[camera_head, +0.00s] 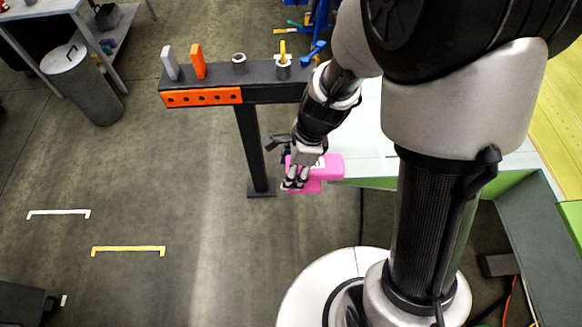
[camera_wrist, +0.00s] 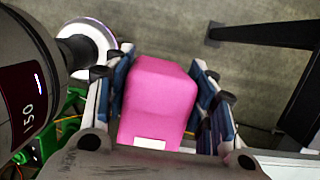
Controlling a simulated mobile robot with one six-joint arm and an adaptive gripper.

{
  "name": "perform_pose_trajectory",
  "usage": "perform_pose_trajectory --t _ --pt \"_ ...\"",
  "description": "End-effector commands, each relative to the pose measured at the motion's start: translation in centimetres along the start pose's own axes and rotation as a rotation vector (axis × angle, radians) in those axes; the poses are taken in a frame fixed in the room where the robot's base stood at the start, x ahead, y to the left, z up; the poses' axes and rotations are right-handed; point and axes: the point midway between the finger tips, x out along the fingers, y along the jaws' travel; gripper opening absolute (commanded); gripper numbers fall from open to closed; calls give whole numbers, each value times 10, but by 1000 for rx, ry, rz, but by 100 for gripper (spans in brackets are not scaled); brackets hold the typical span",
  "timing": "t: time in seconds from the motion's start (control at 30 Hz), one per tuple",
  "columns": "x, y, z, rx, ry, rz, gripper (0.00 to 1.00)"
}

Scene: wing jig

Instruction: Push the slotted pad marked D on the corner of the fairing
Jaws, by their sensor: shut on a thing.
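A pink block, which looks like the slotted pad (camera_head: 330,166), is between the fingers of my gripper (camera_head: 297,178). In the wrist view the pink pad (camera_wrist: 158,98) fills the space between both blue-and-grey fingers of my gripper (camera_wrist: 160,85), shut on its sides. A white label shows at the pad's near edge; no letter can be read. The slot cannot be made out. A pale panel with a green edge, probably the fairing (camera_head: 372,130), lies just right of and behind the pad. Whether the pad touches its corner cannot be told; my arm hides part of the panel.
A dark post-mounted rack (camera_head: 275,92) with an orange strip (camera_head: 202,97) and several small items stands behind my gripper. A grey bin (camera_head: 85,85) is at the far left. A green-edged structure (camera_head: 525,225) is at right. The floor at left is open.

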Motion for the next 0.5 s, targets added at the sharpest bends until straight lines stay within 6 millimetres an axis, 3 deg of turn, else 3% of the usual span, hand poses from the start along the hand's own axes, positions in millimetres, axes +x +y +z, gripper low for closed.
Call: perform_pose_trajectory --t 0.5 --pt "-2 0 -16 2 0 0 23"
